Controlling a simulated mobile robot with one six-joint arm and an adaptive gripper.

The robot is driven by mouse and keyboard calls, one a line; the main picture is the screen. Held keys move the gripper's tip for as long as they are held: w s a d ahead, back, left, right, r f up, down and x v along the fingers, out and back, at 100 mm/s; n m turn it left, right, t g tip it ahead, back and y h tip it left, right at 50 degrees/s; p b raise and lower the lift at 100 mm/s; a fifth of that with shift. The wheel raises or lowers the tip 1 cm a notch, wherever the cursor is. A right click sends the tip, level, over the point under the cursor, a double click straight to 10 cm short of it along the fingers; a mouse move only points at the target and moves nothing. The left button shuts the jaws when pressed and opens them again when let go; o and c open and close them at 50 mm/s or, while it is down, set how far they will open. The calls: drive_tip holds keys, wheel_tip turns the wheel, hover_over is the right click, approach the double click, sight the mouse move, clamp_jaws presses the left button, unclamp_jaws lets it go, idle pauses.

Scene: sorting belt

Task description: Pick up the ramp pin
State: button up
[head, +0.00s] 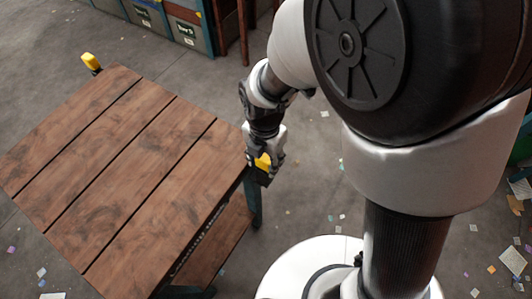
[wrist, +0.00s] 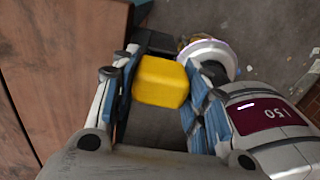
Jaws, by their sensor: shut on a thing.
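The ramp pin is a yellow block with rounded edges (wrist: 161,82), between the two fingers in the wrist view. My gripper (wrist: 158,98) is shut on it, with a blue-padded finger on either side. In the head view the pin shows as a small yellow patch (head: 263,160) at my gripper (head: 265,155), beside the right edge of the wooden table (head: 130,150). The gripper partly covers the pin there. I cannot tell whether the pin is still seated in its mount.
A second yellow piece (head: 91,61) stands on a dark mount at the table's far left corner. Labelled bins (head: 190,35) stand on a rack at the back.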

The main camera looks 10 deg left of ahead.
drive_tip(key=shift+c, duration=1.4)
wheel_tip(320, 180, up, 20)
drive_tip(key=p, duration=0.6)
drive_tip(key=shift+p, duration=0.35)
drive_tip(key=shift+r, duration=0.15)
wheel_tip(320, 180, up, 12)
drive_tip(key=p, duration=1)
